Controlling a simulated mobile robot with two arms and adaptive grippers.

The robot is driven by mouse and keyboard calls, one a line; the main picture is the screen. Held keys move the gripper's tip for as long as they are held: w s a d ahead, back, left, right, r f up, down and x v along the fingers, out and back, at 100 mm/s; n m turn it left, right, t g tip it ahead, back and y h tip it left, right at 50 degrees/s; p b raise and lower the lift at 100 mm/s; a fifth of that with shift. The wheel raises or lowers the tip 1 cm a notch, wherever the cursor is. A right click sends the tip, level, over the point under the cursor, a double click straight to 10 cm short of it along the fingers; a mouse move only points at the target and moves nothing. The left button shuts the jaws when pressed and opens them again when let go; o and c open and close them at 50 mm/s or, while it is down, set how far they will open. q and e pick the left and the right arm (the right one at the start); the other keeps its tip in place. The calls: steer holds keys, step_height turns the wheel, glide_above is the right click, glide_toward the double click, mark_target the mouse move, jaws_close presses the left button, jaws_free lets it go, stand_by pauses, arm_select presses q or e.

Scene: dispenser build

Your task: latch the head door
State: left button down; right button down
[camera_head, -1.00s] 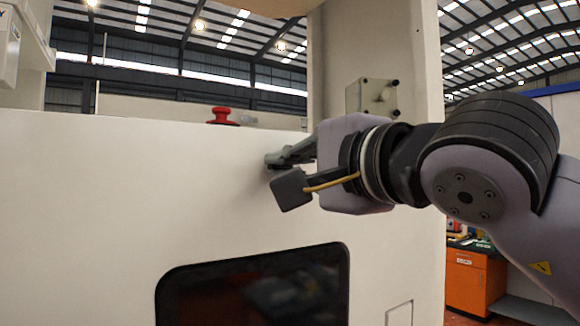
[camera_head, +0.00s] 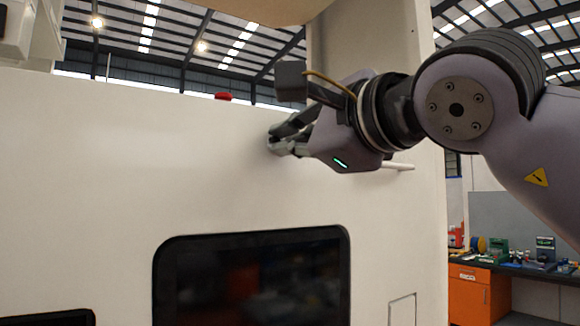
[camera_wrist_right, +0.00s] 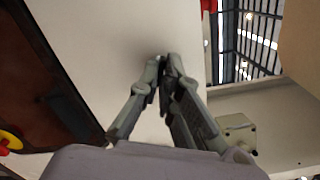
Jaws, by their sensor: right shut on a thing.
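A large white panel (camera_head: 120,160), which I take to be the head door, fills much of the head view, with a dark window (camera_head: 250,285) low in it. My right gripper (camera_head: 275,143) reaches in from the right, its fingertips shut at the panel face, above the window. The part between them, apparently the door latch, is small and hidden by the fingers. In the right wrist view, the fingertips (camera_wrist_right: 164,65) are close together against the white panel (camera_wrist_right: 95,40). Whether the latch is engaged cannot be told. My left gripper is not in view.
A red button top (camera_head: 223,96) shows over the panel's upper edge. A pale rod (camera_head: 398,167) sticks out behind my right wrist. A workbench with an orange cabinet (camera_head: 475,295) stands at the far right. The panel face left of the gripper is clear.

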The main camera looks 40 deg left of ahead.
steer(key=shift+f+m+b, duration=0.1)
steer(key=shift+m+b, duration=4)
steer(key=shift+m, duration=2.3)
steer(key=c, duration=1.8)
jaws_free()
